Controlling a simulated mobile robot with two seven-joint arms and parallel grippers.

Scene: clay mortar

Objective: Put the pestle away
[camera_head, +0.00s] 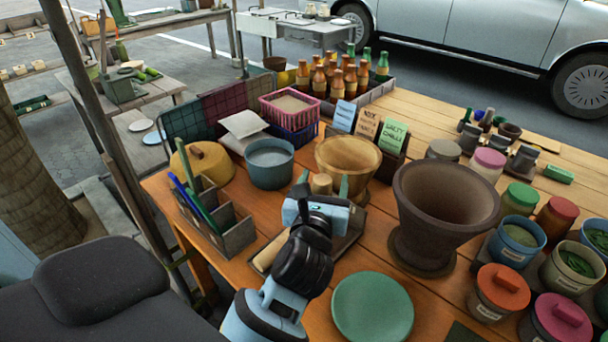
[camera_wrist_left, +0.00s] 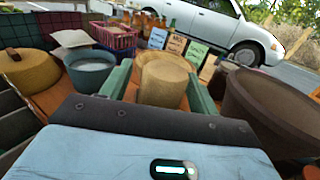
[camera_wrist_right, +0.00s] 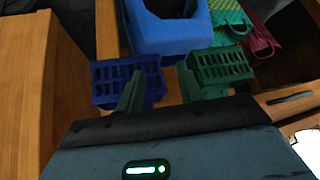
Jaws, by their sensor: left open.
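A short tan cylinder, seemingly the pestle (camera_head: 321,184), stands between the fingertips of my left gripper (camera_head: 322,190). It also shows in the left wrist view (camera_wrist_left: 163,85), with the fingers apart on either side; I cannot tell whether they touch it. My left gripper is open; its body hides the pestle's lower part. A large brown clay mortar (camera_head: 445,212) stands to its right, and a wooden mortar (camera_head: 348,158) stands just behind. My right gripper (camera_wrist_right: 160,85) shows only in its wrist view, open and empty above baskets.
A grey divided caddy (camera_head: 236,236) with pens is left of my left gripper. A blue-grey pot (camera_head: 270,160) and yellow lidded pot (camera_head: 203,160) stand behind it. A green plate (camera_head: 372,307) lies in front. Several jars crowd the right. A blue basket (camera_wrist_right: 125,82) is below my right gripper.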

